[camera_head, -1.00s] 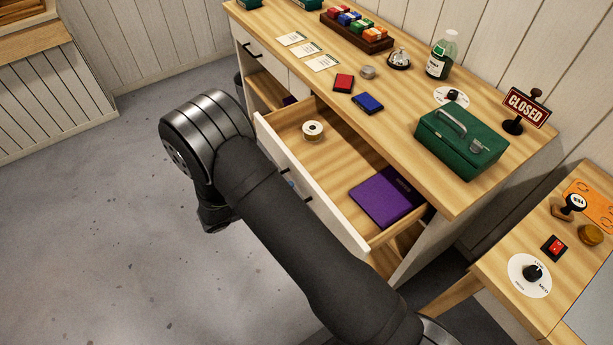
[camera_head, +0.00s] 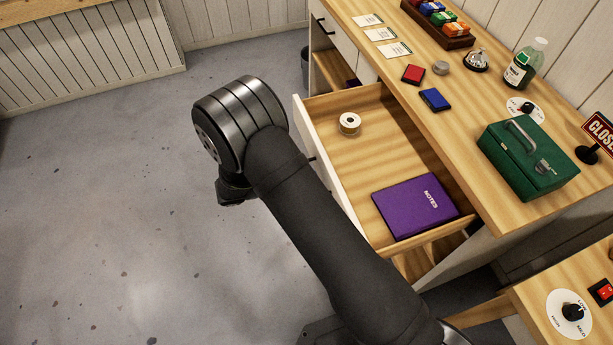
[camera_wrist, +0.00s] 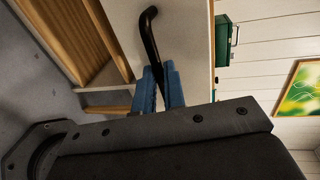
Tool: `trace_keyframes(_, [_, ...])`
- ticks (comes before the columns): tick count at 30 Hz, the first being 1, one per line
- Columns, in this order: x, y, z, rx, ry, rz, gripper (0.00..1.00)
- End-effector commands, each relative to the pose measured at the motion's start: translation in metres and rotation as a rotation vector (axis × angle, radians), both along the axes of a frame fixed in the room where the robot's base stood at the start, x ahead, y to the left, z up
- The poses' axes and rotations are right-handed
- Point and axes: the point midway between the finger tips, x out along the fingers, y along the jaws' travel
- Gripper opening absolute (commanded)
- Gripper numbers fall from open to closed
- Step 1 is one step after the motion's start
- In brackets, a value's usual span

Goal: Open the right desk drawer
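The right desk drawer (camera_head: 362,160) stands pulled well out of the desk, its white front facing the open floor. It holds a roll of tape and a purple notebook. In the wrist view, the blue fingertips of my gripper (camera_wrist: 163,86) are closed around the lower end of the black drawer handle (camera_wrist: 149,32), one on each side. In the head view, my gripper is hidden behind my dark arm, which crosses in front of the drawer front. Only a small part of the handle shows there.
The desk top carries a green cash box (camera_head: 527,160), a blue pad (camera_head: 435,99), a red pad (camera_head: 413,74) and a bell (camera_head: 476,61). A lower side table (camera_head: 530,297) with a dial stands at the right. The floor (camera_head: 120,200) left of my arm is clear.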

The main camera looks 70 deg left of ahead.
Motion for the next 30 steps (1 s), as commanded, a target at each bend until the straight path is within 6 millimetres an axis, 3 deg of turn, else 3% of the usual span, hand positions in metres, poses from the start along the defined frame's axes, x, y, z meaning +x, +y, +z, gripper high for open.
trace_keyframes(1, [0.0, 0.0, 0.0, 0.0, 0.0, -0.001, 0.2])
trace_keyframes(3, [0.0, 0.0, 0.0, 0.0, 0.0, 0.0, 0.31])
trace_keyframes(14, [-0.005, 0.001, 0.001, 0.001, 0.0, 0.002, 0.31])
trace_keyframes(20, [-0.039, 0.001, 0.008, 0.003, 0.0, 0.004, 0.31])
trace_keyframes(30, [-0.121, 0.0, 0.025, 0.002, 0.001, 0.005, 0.31])
